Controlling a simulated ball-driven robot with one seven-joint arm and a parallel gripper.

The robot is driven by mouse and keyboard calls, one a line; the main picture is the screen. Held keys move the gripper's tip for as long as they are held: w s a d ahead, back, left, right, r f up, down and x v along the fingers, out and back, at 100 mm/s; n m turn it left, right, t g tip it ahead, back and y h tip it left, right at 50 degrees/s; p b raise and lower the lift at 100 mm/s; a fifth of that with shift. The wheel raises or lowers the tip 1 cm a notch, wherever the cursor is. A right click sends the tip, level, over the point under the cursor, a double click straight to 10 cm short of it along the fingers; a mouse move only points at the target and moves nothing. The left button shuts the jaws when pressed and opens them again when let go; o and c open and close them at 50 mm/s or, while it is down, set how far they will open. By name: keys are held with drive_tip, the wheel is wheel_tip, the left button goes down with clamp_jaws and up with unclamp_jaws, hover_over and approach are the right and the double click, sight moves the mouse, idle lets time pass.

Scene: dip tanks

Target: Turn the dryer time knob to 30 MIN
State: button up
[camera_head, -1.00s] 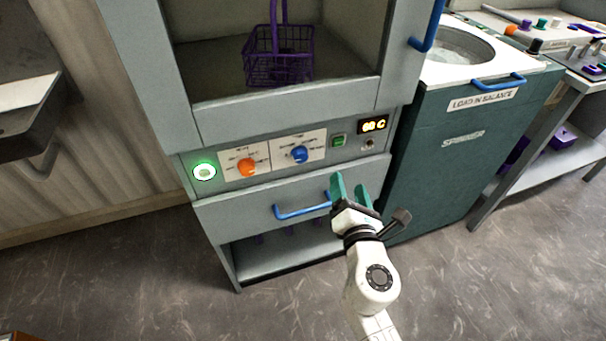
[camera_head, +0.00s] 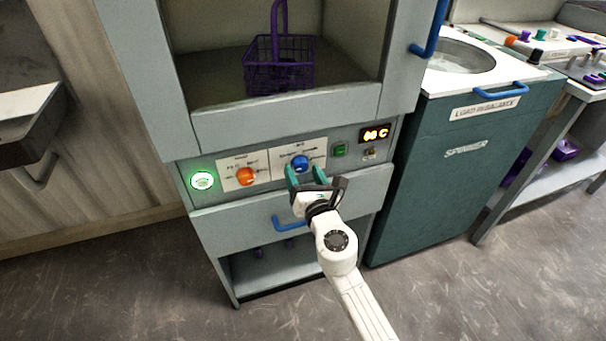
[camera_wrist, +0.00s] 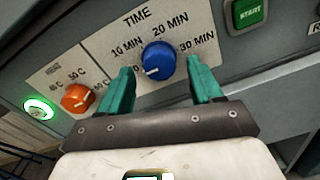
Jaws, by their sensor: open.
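The blue time knob (camera_wrist: 158,60) is on the dryer panel under the word TIME, with 10 MIN, 20 MIN and 30 MIN marked around it. Its white pointer line is at the lower left, away from the 30 MIN label (camera_wrist: 197,43) on its right. The knob also shows in the head view (camera_head: 300,163). My gripper (camera_wrist: 163,84) is open, with one teal finger to the lower left of the knob and the other to its lower right. I see no clear contact with the knob. In the head view my gripper (camera_head: 306,175) is just below the knob.
An orange temperature knob (camera_wrist: 76,98) and a lit green ring button (camera_wrist: 38,108) are to the left. A green START button (camera_wrist: 249,12) is to the right. A blue drawer handle (camera_head: 289,224) is below the panel. The spinner (camera_head: 470,150) stands to the right.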

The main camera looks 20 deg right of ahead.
drive_tip(key=shift+w, duration=0.5)
drive_tip(key=c, duration=1.1)
